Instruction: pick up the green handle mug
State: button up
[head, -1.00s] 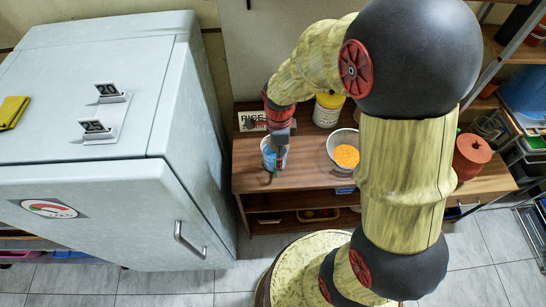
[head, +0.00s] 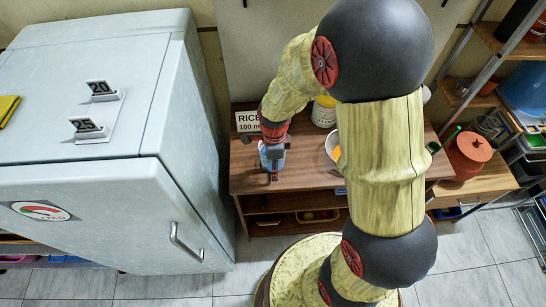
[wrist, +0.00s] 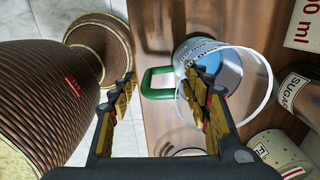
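The mug with the green handle (wrist: 158,83) stands on the wooden counter. Its clear body (wrist: 225,75) shows blue inside, and its handle points left in the wrist view. My gripper (wrist: 160,78) is open, with one finger on each side of the handle in that view. The right finger overlaps the mug's near wall; I cannot tell whether it touches. In the head view my gripper (head: 274,172) is over the mug (head: 264,157) and hides much of it.
A RICE 100 ml sign (head: 248,121) and a flour canister (head: 324,111) stand behind the mug. A bowl with orange contents (head: 331,146) is at right, mostly behind my arm. A sugar jar (wrist: 292,92) stands nearby. The refrigerator (head: 80,200) is at left.

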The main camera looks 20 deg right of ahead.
grip_shut()
dwell(0.5)
